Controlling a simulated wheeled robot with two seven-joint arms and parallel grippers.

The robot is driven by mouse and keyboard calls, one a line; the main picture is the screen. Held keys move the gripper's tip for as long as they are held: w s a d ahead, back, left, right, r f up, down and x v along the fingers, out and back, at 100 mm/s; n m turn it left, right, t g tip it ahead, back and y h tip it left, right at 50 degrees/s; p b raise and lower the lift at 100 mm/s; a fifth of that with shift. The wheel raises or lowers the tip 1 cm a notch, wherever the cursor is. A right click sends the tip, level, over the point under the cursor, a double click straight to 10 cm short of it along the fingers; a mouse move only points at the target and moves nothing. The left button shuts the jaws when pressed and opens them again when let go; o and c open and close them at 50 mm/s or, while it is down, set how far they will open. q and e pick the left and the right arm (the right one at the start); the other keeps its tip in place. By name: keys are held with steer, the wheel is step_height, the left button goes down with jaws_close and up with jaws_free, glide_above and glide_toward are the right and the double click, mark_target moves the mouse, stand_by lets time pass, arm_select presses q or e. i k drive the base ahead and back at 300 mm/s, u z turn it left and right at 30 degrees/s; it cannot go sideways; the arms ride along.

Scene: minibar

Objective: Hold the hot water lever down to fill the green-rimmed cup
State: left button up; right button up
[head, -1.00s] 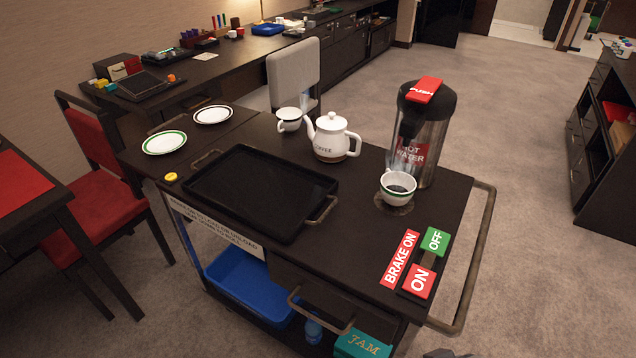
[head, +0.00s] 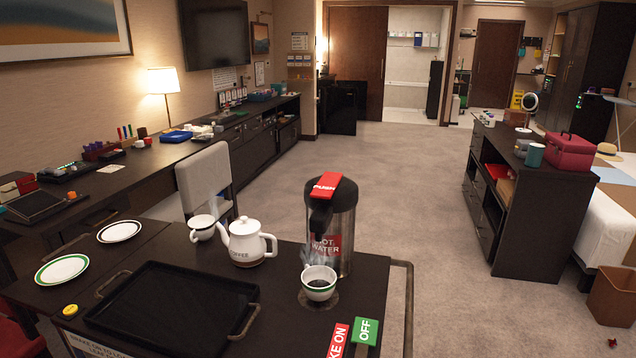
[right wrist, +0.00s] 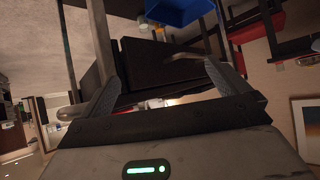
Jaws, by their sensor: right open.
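The hot water dispenser (head: 343,240) stands on the dark cart top in the head view, with a red PUSH lever (head: 325,186) on its lid. The lever looks raised at the front. The green-rimmed cup (head: 319,292) stands upright below the spout, on a round drip plate (head: 333,299). Its inside looks dark and steam rises over it; how full it is I cannot tell. My right gripper (right wrist: 160,78) shows only in the right wrist view, open, with nothing between its fingers, apart from lever and cup. My left gripper is in no view.
On the cart are a white coffee pot (head: 246,243), a second cup (head: 202,229), a black tray (head: 200,290), two plates and the green OFF sign (head: 365,331). A rail runs along the cart's right side. Open carpet lies beyond, with a dark cabinet (head: 537,205) at right.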

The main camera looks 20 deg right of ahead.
mark_target(326, 186)
steer(key=u, duration=0.95)
steer(key=k, duration=0.55)
steer(key=z, duration=0.45)
